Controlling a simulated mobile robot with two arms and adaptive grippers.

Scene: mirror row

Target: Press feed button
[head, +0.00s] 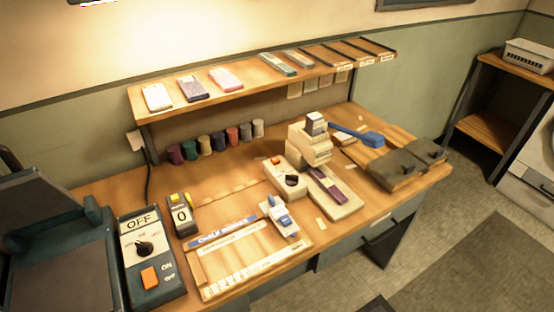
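No label reading "feed" is legible, so I cannot tell which button is the feed button. A cream box (284,182) in the middle of the bench has an orange-red button (276,160) at its back and a dark knob (292,180) at its front. A control box (150,255) at the front left has an "OFF" display, a black knob (144,248) and an orange button (149,277) beside "ON" and "OFF" lettering. Neither gripper is in view, and nothing touches either button.
A dark machine (62,245) stands left of the control box. A wooden board (240,268), a small "0" counter (181,215) and a cream stepped device (309,145) are on the bench. A shelf (240,93) spans above several spools.

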